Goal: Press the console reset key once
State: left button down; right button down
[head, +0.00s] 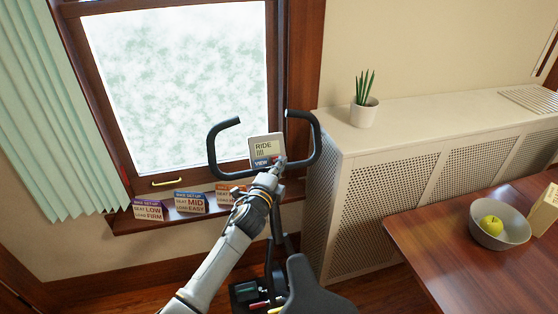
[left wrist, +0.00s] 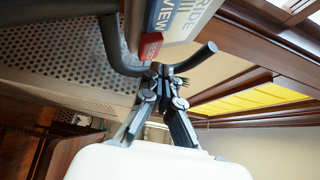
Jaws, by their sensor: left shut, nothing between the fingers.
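The bike console (head: 264,146) is a pale panel between the black handlebars (head: 213,150). Its screen reads RIDE with several bars, above a blue VIEW key (head: 262,162). In the left wrist view the console (left wrist: 192,22) is turned on its side, with the blue VIEW key (left wrist: 166,15) and a red key (left wrist: 150,46) at its lower end. My left gripper (head: 279,163) is shut and empty at the console's lower right corner, hiding part of the red key. In the left wrist view its fingertips (left wrist: 160,70) are just below the red key; I cannot tell whether they touch. My right gripper is not in view.
Cards reading LOW FIRM (head: 148,210) and MID EASY (head: 190,202), plus an orange card (head: 226,193), stand on the windowsill. A potted plant (head: 364,112) stands on the radiator cover (head: 410,130).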

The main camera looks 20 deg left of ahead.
pick_arm(q)
jog(key=shift+w, duration=0.1)
jog(key=shift+w+a+f, duration=0.2)
jog(key=shift+w, duration=0.05)
jog(key=shift+w+a+f+b, duration=0.25)
jog(key=shift+w+b, duration=0.05)
jog(key=shift+b, duration=0.2)
dwell(0.6)
jog(key=shift+s+d+r, duration=0.1)
jog(key=shift+r, duration=0.05)
jog(key=shift+s+d+r+p, duration=0.35)
jog(key=shift+s+p, duration=0.2)
jog(key=shift+p, duration=0.05)
jog(key=s+d+r+p, duration=0.2)
jog(key=s+p, duration=0.1)
jog(key=shift+s+d+r, duration=0.2)
jog(key=shift+s+r, duration=0.05)
jog(key=shift+s, duration=0.05)
dwell(0.4)
